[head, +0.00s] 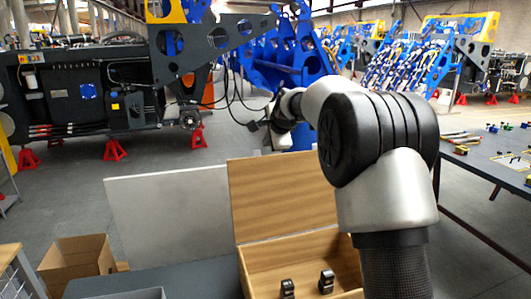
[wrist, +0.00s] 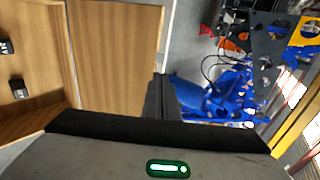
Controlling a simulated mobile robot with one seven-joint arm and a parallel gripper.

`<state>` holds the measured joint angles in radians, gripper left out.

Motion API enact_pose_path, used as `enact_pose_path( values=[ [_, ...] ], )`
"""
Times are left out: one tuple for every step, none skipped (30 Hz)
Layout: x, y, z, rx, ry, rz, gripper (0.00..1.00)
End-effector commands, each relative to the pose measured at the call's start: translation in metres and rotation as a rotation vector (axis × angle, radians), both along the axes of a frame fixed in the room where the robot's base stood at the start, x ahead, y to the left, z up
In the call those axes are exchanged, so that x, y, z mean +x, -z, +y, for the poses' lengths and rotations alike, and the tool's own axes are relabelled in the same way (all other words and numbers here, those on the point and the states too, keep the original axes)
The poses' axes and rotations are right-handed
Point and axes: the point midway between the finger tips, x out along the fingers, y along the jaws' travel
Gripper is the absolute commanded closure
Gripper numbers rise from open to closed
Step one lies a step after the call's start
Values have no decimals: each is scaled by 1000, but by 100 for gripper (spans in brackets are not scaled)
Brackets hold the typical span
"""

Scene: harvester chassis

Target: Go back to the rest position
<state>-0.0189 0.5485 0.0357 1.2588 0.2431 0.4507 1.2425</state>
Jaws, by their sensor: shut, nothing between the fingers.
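My arm rises at the right of the head view and reaches forward and left. My gripper (head: 262,124) is small and dark at its far end, held in the air above and beyond the open wooden box (head: 268,258). In the wrist view my gripper (wrist: 160,92) shows its dark fingers together, with nothing between them. The box's lid (head: 283,195) stands up; the lid also shows in the wrist view (wrist: 118,50). Two small black parts, one at the left (head: 287,288) and one at the right (head: 326,280), stand inside the box.
A grey panel (head: 170,215) stands behind the work surface. A cardboard box (head: 75,265) is at the lower left. A table (head: 490,160) with tools is at the right. The black and blue chassis (head: 100,90) on red stands is beyond, across open floor.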

Motion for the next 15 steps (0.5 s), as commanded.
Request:
enact_pose_path(
  values=[
    [-6, -9, -1, -1, 1, 0, 100],
    [-9, -14, -2, 0, 0, 0, 100],
    [-13, -21, -3, 0, 0, 1, 100],
    [-15, -25, -3, -1, 1, 1, 100],
    [-17, -29, -4, -1, 1, 1, 100],
    [-20, -34, -4, -1, 1, 2, 100],
    [-22, -37, -5, -1, 0, 3, 100],
    [-23, -39, -5, 0, 1, 3, 100],
    [-25, -42, -5, 0, 1, 3, 100],
    [-26, -44, -5, -1, 0, 3, 100],
    [-28, -46, -5, -2, -1, 4, 100],
    [-31, -48, -6, -10, -7, 5, 100],
    [-36, -51, -6, -19, -14, 6, 100],
    [-42, -55, -7, -35, -25, 6, 100],
    [-54, -59, -9, -63, -46, 10, 100]
  ],
)
